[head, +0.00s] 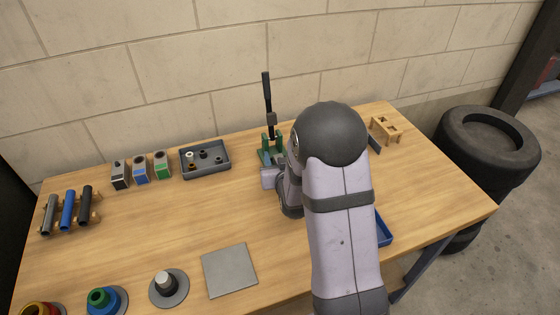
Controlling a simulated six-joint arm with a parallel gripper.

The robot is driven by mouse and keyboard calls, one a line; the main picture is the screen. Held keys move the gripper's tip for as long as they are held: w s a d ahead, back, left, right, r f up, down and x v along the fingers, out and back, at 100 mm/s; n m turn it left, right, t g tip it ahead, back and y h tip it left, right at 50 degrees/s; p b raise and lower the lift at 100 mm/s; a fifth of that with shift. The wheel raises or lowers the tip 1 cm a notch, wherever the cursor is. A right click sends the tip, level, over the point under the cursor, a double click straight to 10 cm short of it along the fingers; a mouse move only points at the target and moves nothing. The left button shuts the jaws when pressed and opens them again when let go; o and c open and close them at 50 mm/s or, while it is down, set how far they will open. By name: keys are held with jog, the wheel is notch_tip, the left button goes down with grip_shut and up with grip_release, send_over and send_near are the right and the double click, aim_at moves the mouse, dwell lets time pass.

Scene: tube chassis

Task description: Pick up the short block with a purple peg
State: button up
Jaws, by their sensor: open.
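I cannot make out a short block with a purple peg in the head view. My own arm covers the middle right of the table and may hide it. My gripper is not visible; the upper arm and elbow stand in front of that area. A wooden stand (384,129) with openings in its top sits at the back right of the table, and I see no purple on it. A dark flat piece beside it is too small to identify.
On the wooden table (140,225) are a tube rack (97,213), a dark tray (225,147) of small parts, a green press (264,157), a grey plate (229,271) and a partly hidden blue tray (384,232). Black tyres (480,165) stand beyond the right edge.

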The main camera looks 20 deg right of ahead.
jog(key=shift+w+f, duration=0.1)
jog(key=shift+w, duration=0.05)
jog(key=shift+c, duration=0.7)
grip_shut()
notch_tip(320, 180, up, 10)
jog(key=shift+b, duration=0.3)
